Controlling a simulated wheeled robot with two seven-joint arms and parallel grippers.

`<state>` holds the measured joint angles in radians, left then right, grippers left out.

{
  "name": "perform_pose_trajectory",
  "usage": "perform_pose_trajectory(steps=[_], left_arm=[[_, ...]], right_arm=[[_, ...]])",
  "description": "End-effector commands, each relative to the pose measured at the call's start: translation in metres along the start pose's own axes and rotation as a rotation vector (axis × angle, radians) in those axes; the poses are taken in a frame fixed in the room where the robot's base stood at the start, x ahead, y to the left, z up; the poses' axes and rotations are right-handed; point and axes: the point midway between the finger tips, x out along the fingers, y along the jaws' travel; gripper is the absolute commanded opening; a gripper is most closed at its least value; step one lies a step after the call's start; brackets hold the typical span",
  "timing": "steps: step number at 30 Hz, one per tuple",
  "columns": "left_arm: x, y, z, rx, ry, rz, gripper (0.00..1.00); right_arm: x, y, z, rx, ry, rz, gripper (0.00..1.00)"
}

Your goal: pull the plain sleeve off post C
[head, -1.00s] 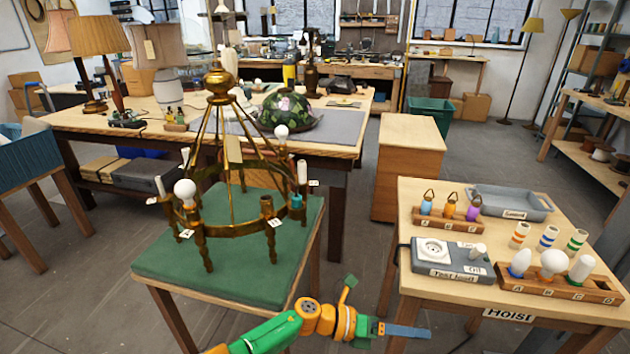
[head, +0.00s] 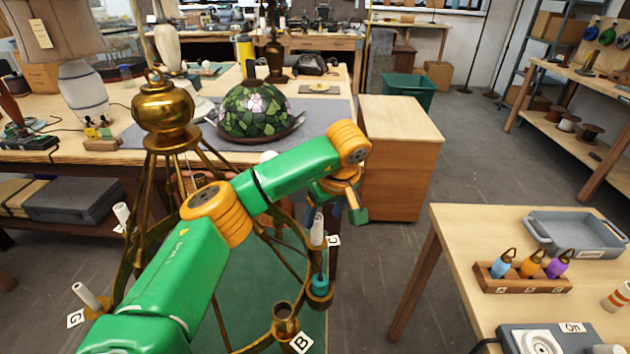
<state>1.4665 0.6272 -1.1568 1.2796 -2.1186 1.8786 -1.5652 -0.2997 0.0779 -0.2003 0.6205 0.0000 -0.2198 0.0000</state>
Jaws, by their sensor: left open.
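My left arm reaches in from the lower left across the brass chandelier (head: 165,112). My left gripper (head: 323,208) points down at the chandelier's right side, its blue fingers partly hidden by my wrist. It is open. A plain white sleeve (head: 317,230) stands upright directly below the fingers, its top at or just under them; I cannot tell whether they touch. A tag (head: 333,240) beside it is too small to read surely, so I cannot confirm it marks post C. A teal part (head: 319,284) sits on a brass cup just in front. My right gripper is not in view.
An empty post tagged B (head: 302,342) is nearer the front; a white sleeve (head: 85,296) by tag G is at left. A stained-glass shade (head: 252,112) stands on the bench behind. The right table holds a grey tray (head: 575,236) and a rack of coloured items (head: 522,283).

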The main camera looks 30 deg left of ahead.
Motion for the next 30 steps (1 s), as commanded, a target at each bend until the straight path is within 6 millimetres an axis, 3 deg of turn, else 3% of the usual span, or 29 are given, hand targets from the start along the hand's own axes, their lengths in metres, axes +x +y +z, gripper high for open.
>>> perform_pose_trajectory(steps=[5, 15, 24, 26, 30], left_arm=[[-0.002, -0.007, -0.015, 0.013, 0.057, -0.025, 0.69], [0.056, -0.008, -0.017, 0.013, 0.053, -0.023, 0.69], [0.064, -0.007, -0.016, 0.012, 0.053, -0.02, 0.69], [0.063, -0.007, -0.016, 0.012, 0.053, -0.02, 0.55], [0.063, -0.007, -0.016, 0.012, 0.053, -0.02, 0.17]], right_arm=[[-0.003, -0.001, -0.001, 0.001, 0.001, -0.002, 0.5], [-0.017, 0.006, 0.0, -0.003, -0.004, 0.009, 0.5], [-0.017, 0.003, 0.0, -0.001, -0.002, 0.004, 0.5], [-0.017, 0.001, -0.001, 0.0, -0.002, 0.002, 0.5], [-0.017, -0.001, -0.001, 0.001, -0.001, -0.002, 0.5]])
